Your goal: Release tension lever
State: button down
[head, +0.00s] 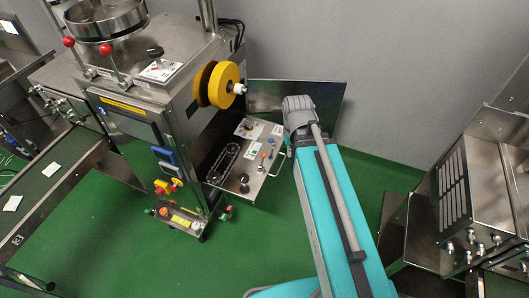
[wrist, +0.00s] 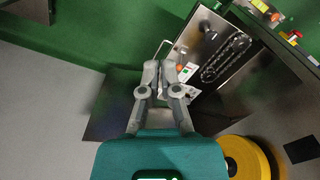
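I cannot tell for sure which part is the tension lever. In the head view, the steel side panel (head: 225,184) carries a chain drive (head: 222,162), a black knob (head: 244,178) and an orange knob (head: 262,155). The wrist view also shows the chain drive (wrist: 226,58), the black knob (wrist: 206,27) and the orange knob (wrist: 180,68). My gripper (wrist: 160,66) has its fingertips together, with nothing seen between them. It appears over the panel's edge in the wrist view. In the head view, my arm hides most of the gripper.
The packing machine (head: 150,95) bears a yellow roll (head: 224,84) and red-knobbed levers (head: 106,20). A steel plate (head: 325,95) stands behind my arm. A conveyor (head: 60,165) is at left, another steel machine (head: 490,170) at right. The green floor (head: 270,235) is clear in front.

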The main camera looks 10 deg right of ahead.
jog(key=w+a+f+m+b, duration=0.1)
jog(key=w+f+m+b, duration=0.1)
jog(key=w+f+b, duration=1)
jog(key=w+a+f+m+y+b, duration=0.1)
jog(key=w+f+b, duration=1.1)
jog(key=w, duration=0.8)
jog(key=shift+w+a+f+m, duration=0.25)
jog(key=shift+a+f+m, duration=0.15)
jog(key=shift+f, duration=0.1)
jog(key=f+b, duration=0.6)
jog(key=b, duration=0.1)
jog(key=a+f+b, duration=0.1)
jog(key=f+b, duration=0.2)
jog(key=f, duration=0.1)
jog(key=shift+s+b, duration=0.25)
jog(key=shift+b, duration=0.1)
jog(key=shift+s+a+r+p, duration=0.25)
jog(key=shift+s+r+p, duration=0.45)
jog(key=shift+s, duration=0.25)
jog(key=shift+s+a+r+p, duration=0.15)
jog(key=shift+s+p, duration=0.05)
jog(key=shift+s, duration=0.2)
jog(key=shift+s+a+r+p, duration=0.1)
jog(key=shift+s+a+p, duration=0.05)
jog(key=shift+s, duration=0.25)
jog(key=shift+d, duration=0.25)
